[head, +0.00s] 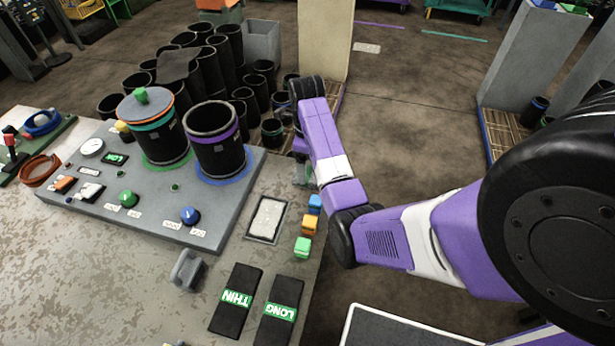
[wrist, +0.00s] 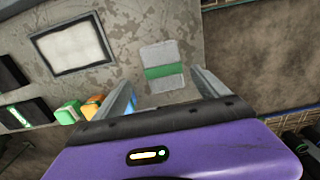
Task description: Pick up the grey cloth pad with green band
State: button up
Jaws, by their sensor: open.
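The grey cloth pad with green band (wrist: 163,57) lies flat on the worn grey bench top (wrist: 215,30) in the wrist view. Its green band runs across its lower half. My gripper (wrist: 166,88) is open and empty, with one finger to either side of the pad's lower end as seen from the wrist; the gap in height cannot be told. In the head view my gripper (head: 302,172) hangs over the bench's right edge, and I cannot make out the pad there.
A framed pale plate (head: 267,219) and blue, orange and green blocks (head: 303,247) sit close by on the bench. A control panel with two black sleeves (head: 218,150) stands to the left. Pads marked THIN (head: 236,300) and LONG (head: 280,312) lie in front. Several black sleeves stand behind.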

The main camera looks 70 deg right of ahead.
jog(key=shift+d+f+p, duration=0.15)
jog(key=shift+f+p, duration=0.15)
jog(key=shift+f, duration=1.25)
jog(key=shift+d+f+p, duration=0.1)
jog(key=shift+f+p, duration=0.15)
jog(key=shift+f, duration=1.25)
jog(key=c, duration=1.5)
jog(key=shift+o, duration=0.2)
jog(key=shift+r, duration=0.15)
notch_tip(320, 180, up, 12)
jog(key=p, duration=0.1)
notch_tip(320, 180, up, 8)
jog(key=p, duration=0.1)
send_over(308, 174)
jog(key=shift+w+a, duration=0.1)
